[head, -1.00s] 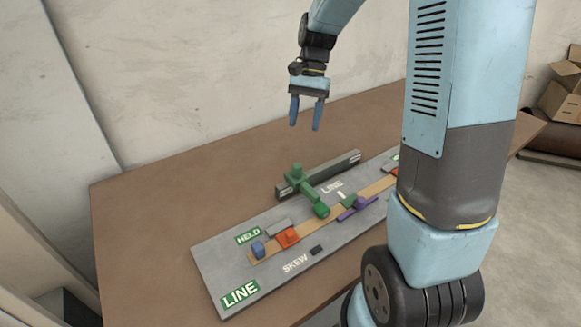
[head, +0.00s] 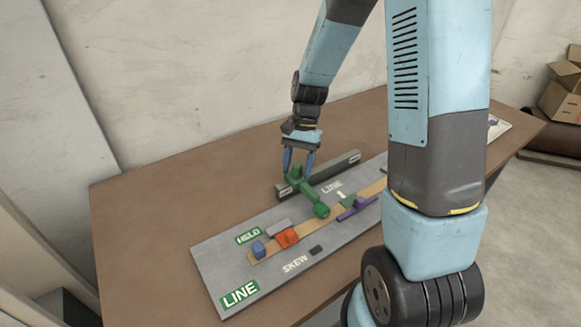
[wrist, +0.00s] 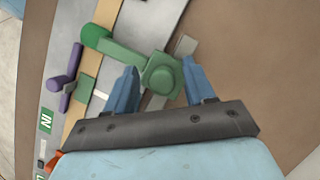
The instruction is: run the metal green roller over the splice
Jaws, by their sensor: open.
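The green roller (head: 309,193) lies at the back of the grey board, its knob end at the dark bar and its round end (wrist: 95,35) at the tan strip (head: 330,213). My gripper (head: 298,174) is open, pointing down at the roller's knob. In the wrist view its blue fingers stand on either side of the square green knob (wrist: 161,74), with gaps visible; I cannot tell how far down they reach. A small green piece (head: 348,201) lies on the strip beside a purple piece (head: 357,207). The splice itself is not clearly distinguishable.
A dark bar (head: 340,164) stands along the board's back edge. An orange block (head: 287,238), a blue knob (head: 258,248) and a grey block (head: 279,227) sit toward the board's left. The brown table (head: 150,205) is clear to the left. My arm hides the board's right end.

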